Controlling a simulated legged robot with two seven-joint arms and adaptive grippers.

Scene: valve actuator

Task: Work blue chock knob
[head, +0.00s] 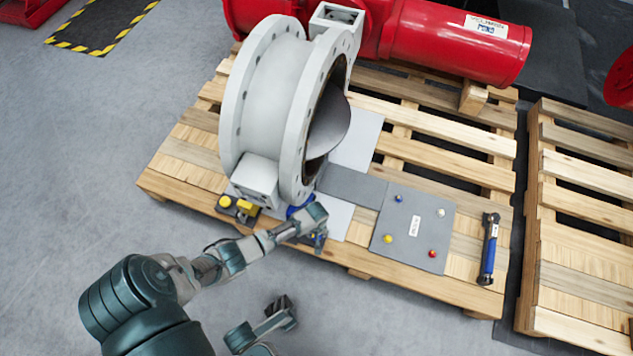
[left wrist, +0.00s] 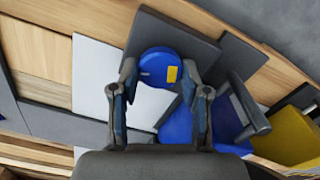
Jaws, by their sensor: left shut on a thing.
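The blue chock knob (left wrist: 160,66) is a round blue disc with a small yellow mark, seen in the left wrist view. It sits between the two fingertips of my left gripper (left wrist: 158,74), which is shut on it. The chock's blue body (left wrist: 176,127) shows below the knob, partly behind the fingers. In the head view, my left gripper (head: 317,235) is at the pallet's front edge under the white valve (head: 270,85), and the knob is mostly hidden by my arm. My right gripper (head: 284,308) is low over the floor, away from the pallet; its fingers are unclear.
A yellow chock (head: 246,208) with a yellow knob (head: 225,202) stands left of my left gripper. A grey plate (head: 410,240) with coloured knobs lies to the right, then a blue-handled tool (head: 489,250). The red actuator (head: 450,38) is behind. A second pallet (head: 580,240) stands right.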

